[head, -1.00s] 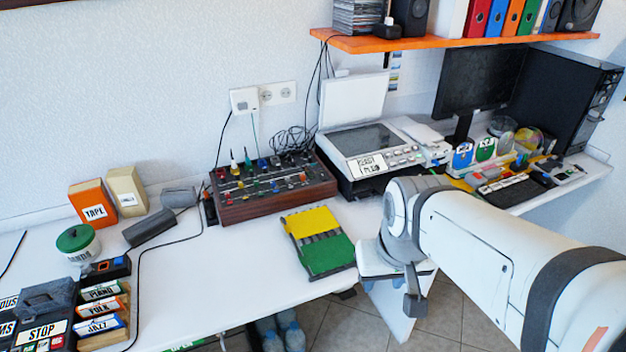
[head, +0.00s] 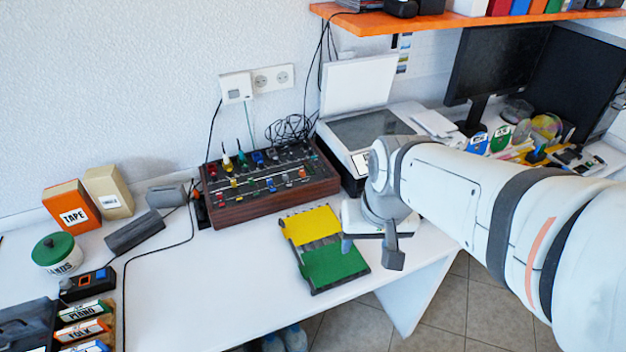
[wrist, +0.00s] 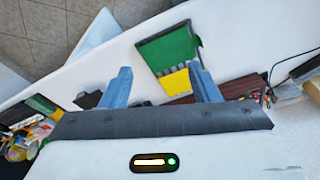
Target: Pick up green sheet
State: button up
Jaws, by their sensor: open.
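The green sheet (head: 335,264) lies on the front part of a dark, ribbed tray (head: 303,264) on the white desk. A yellow sheet (head: 311,224) lies on the tray's back part, with bare dark ribs between the two. My gripper (head: 370,250) is above the desk, just right of the tray. In the wrist view the green sheet (wrist: 172,46) shows beyond and between the two open blue fingers (wrist: 160,72), with the yellow sheet (wrist: 178,82) nearer the right finger. Nothing is between the fingers, and they look apart from the tray.
A wood-sided mixer (head: 270,187) stands behind the tray, and a scanner (head: 370,135) with its lid raised stands behind my arm. Labelled boxes (head: 80,335) and a jar (head: 57,253) are at left. The desk (head: 200,290) left of the tray is clear.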

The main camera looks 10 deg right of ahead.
jog(key=w+a+f+m+g+y+p, duration=0.2)
jog(key=w+a+f+m+y+p, duration=0.1)
jog(key=w+a+f+m, duration=0.5)
jog(key=m+g+p, duration=0.1)
jog(key=m+p, duration=0.1)
jog(key=m, duration=0.4)
send_near(300, 270)
jog(key=f, duration=0.1)
jog(key=shift+y, duration=0.4)
jog(key=x, duration=0.8)
jog(key=shift+w+d+b, duration=0.15)
jog(key=shift+b, duration=0.15)
jog(key=c, duration=1.1)
